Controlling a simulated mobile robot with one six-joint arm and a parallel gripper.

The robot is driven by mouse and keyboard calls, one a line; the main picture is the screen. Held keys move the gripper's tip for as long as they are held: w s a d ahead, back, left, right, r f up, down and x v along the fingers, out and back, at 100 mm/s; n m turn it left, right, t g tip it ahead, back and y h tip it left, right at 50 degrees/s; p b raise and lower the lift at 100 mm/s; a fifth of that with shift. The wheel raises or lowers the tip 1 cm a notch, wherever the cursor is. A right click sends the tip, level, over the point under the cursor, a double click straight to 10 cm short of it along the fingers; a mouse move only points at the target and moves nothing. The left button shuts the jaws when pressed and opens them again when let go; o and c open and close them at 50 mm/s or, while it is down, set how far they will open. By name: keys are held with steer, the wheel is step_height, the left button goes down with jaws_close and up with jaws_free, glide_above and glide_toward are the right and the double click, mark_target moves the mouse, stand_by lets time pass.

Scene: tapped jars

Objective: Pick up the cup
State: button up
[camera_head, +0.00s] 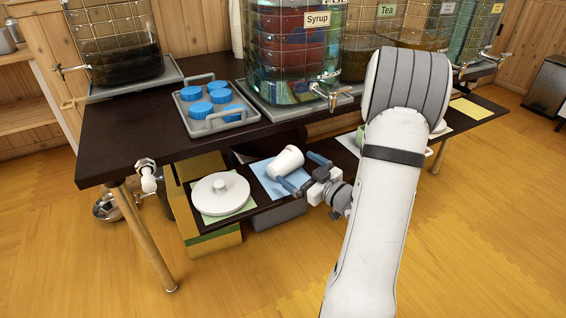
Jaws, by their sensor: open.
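A white cup (285,162) is on the lower shelf, over a light blue sheet (262,178), and looks tilted toward the left. I cannot tell whether either finger touches the cup. My arm hides part of the shelf to the right.
A white lidded dish (220,193) stands left of the cup on the lower shelf. The dark upper table (130,140) overhangs behind, with a tray (243,122) of blue lids and large tapped jars such as the Syrup jar (290,50). The floor in front is clear.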

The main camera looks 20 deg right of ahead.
mark_target(287, 160)
steer(key=b+x, duration=0.2)
steer(key=x, duration=0.5)
steer(key=shift+w+f, duration=0.1)
steer(key=shift+w, duration=0.25)
steer(key=shift+d, duration=0.1)
steer(key=shift+c, duration=0.2)
steer(key=c, duration=0.8)
steer(key=shift+s+r+p, duration=0.15)
steer(key=shift+r+p, duration=0.1)
steer(key=shift+p, duration=0.1)
